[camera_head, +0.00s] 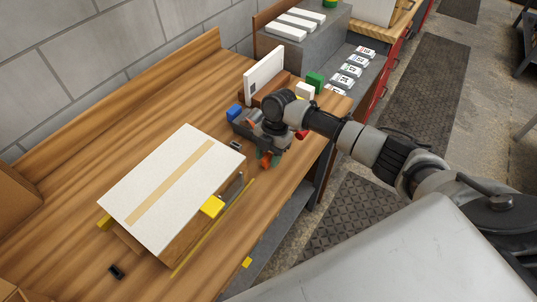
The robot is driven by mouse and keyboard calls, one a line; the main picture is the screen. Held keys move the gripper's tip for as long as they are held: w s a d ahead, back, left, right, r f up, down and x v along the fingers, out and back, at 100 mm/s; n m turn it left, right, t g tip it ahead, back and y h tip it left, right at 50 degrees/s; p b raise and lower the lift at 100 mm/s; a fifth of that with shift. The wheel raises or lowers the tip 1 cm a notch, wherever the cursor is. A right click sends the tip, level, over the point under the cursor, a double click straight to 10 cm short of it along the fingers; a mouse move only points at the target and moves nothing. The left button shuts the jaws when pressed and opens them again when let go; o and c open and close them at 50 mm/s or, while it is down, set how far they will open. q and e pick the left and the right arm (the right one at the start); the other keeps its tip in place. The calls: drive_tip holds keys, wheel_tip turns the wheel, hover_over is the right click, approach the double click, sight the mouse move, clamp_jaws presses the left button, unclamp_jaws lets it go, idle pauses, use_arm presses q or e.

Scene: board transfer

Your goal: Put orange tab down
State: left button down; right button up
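The orange tab (264,156) is a small orange piece at the tips of my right gripper (267,157), with teal parts beside it. The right gripper points down over the wooden bench, just right of a cream board (172,188), and appears shut on the tab. The gripper's body hides part of the tab, and I cannot tell whether the tab touches the bench. The cream board has a tan stripe and lies on a wooden block, with yellow tabs (211,206) at its sides. My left gripper is not in view.
A blue block (234,112), a green block (315,80) and an upright white panel (264,75) stand behind the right gripper. A small black piece (117,271) lies near the front left. The bench (120,150) is clear behind the board.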

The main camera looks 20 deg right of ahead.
drive_tip(key=shift+r, duration=0.15)
drive_tip(key=b+v, duration=0.3)
drive_tip(key=v, duration=0.9)
idle(0.3)
